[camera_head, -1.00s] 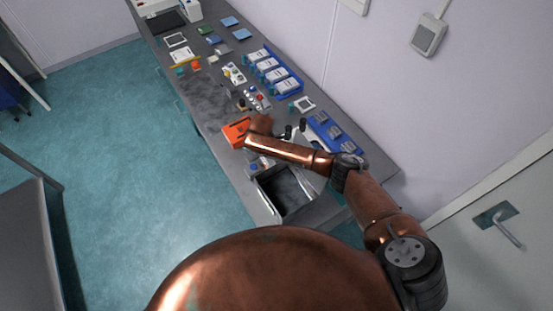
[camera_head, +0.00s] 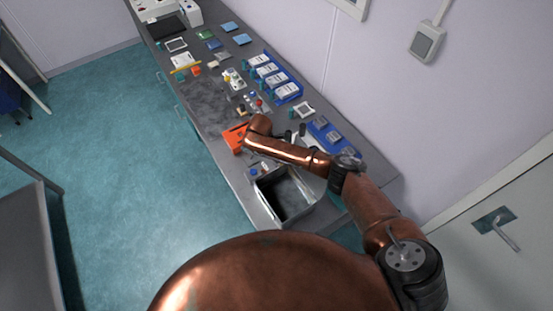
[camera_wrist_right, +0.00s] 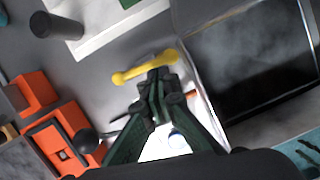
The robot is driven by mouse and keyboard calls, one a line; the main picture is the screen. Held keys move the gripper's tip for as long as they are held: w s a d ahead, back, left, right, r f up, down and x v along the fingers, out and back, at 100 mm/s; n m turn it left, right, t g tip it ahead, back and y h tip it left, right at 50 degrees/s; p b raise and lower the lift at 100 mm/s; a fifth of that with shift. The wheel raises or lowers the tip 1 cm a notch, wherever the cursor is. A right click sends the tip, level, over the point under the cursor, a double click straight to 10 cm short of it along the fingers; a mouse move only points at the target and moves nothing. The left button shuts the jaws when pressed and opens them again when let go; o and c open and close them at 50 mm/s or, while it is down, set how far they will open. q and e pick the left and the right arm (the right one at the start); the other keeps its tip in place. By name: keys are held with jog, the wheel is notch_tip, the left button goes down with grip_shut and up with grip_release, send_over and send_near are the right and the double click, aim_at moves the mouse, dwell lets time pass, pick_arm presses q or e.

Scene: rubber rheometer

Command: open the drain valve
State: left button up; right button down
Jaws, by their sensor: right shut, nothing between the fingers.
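In the right wrist view a yellow bar-shaped handle (camera_wrist_right: 145,67), likely the drain valve's lever, lies slantwise beside the rim of a dark basin. My right gripper (camera_wrist_right: 158,88) is shut and empty, its fingertips close to the handle's middle; I cannot tell whether they touch it. What the handle is mounted on is hidden behind the fingers. In the head view my right forearm reaches over the bench and the handle cannot be made out. My left gripper is not in view.
The open metal basin (camera_head: 258,203) stands at the bench's near end; its wall also shows in the wrist view (camera_wrist_right: 198,75). An orange block (camera_head: 235,138) lies left of my arm. Blue racks (camera_head: 289,91) and small items crowd the bench toward the wall. A black knob (camera_wrist_right: 86,141) is left of the gripper.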

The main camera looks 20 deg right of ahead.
jog(key=p+v, duration=0.6)
jog(key=v, duration=0.2)
jog(key=shift+s, duration=0.25)
jog(key=shift+a, duration=0.2)
